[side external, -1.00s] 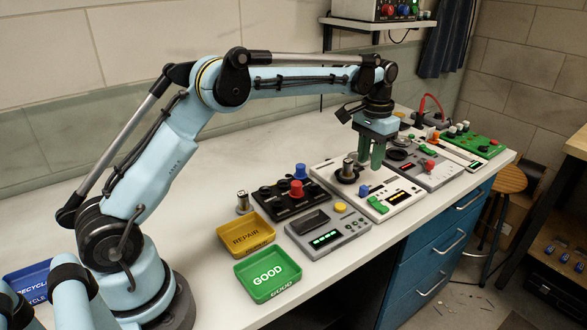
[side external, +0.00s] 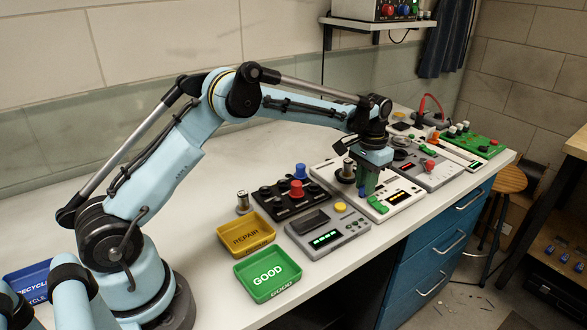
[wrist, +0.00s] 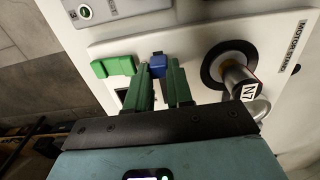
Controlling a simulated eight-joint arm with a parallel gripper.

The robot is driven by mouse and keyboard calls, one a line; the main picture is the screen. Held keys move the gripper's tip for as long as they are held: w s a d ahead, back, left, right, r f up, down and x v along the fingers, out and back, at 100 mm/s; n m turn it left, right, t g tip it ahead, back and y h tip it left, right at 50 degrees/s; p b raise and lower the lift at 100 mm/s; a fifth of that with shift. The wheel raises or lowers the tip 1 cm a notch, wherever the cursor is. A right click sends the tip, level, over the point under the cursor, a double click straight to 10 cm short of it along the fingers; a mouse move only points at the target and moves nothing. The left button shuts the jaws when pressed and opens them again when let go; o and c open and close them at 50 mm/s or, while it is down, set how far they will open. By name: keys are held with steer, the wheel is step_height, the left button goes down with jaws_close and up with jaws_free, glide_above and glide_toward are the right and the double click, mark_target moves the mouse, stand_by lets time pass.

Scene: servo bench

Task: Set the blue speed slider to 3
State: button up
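The blue speed slider's knob (wrist: 157,66) shows between the tips of my gripper's two green fingers in the wrist view. My gripper (side external: 367,192) is lowered over the white motor stand panel (wrist: 100,45). The fingers stand apart on either side of the knob in the wrist view (wrist: 159,70); whether they touch it is unclear. In the side view the fingers largely hide the knob. The slider's scale and present setting cannot be read.
On the same panel, a green control (wrist: 113,66) sits left of the slider. A motor (wrist: 237,80) in a dark ring stands to the right. A grey tester (side external: 328,232) and black fixture (side external: 291,197) lie nearby, with green (side external: 292,287) and yellow (side external: 262,245) trays.

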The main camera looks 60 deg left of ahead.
mark_target(377, 189)
jaws_close()
steer(key=shift+w, duration=2.4)
steer(key=shift+o, duration=2.3)
jaws_free()
steer(key=shift+r, duration=0.15)
